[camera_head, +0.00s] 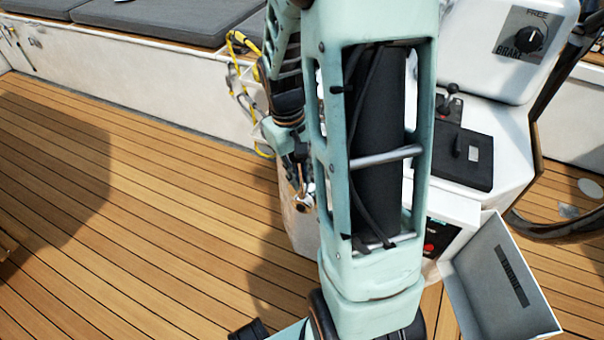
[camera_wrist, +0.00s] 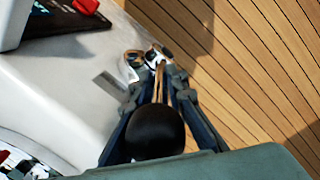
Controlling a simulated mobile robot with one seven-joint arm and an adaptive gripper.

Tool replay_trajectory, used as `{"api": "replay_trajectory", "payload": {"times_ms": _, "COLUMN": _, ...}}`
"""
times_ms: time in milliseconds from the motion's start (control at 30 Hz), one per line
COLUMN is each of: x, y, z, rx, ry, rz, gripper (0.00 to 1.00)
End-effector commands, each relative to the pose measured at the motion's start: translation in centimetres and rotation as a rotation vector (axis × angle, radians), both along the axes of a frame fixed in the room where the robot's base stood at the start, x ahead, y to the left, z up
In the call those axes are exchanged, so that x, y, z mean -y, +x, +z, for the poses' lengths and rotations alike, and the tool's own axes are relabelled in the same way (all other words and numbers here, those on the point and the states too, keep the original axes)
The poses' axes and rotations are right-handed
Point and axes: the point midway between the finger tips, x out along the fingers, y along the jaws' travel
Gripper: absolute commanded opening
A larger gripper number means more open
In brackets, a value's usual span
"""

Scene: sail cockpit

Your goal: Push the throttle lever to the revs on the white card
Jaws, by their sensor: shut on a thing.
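The throttle lever has a round black knob (camera_wrist: 155,132) and a thin brass-coloured shaft, seen in the wrist view. The shaft runs to a shiny metal mount (camera_wrist: 150,58) on the side of the white pedestal. My gripper (camera_wrist: 158,92) is shut on the lever, with one finger on each side of the shaft; the exact contact is hard to see. In the head view my gripper (camera_head: 297,168) is small beside the pedestal, partly hidden by my own arm. A white dial with red and dark marks (camera_wrist: 22,163) is cut off at the wrist view's lower left. I cannot make out the white card.
The white pedestal (camera_head: 512,130) carries a FREE/BRAKE knob (camera_head: 530,39) and a black box with a small lever (camera_head: 462,155). An open pale lid (camera_head: 499,285) juts out low. Yellow rope (camera_head: 240,42) hangs by the bench.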

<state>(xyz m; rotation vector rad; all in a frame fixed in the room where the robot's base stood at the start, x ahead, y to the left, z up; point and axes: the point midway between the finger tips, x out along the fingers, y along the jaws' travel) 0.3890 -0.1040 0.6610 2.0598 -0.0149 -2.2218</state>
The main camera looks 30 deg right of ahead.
Motion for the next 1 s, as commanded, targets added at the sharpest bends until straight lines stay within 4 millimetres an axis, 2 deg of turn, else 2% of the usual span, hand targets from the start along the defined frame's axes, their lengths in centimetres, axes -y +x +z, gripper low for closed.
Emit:
{"api": "replay_trajectory", "payload": {"times_ms": 500, "x": -2.4, "y": 2.9, "z": -0.6, "rx": -0.219, "ry": -0.174, "rz": 0.009, "gripper": 0.00}}
{"api": "replay_trajectory", "payload": {"times_ms": 1000, "x": -3.3, "y": 4.0, "z": -1.5, "rx": -0.340, "ry": -0.267, "rz": 0.005, "gripper": 0.00}}
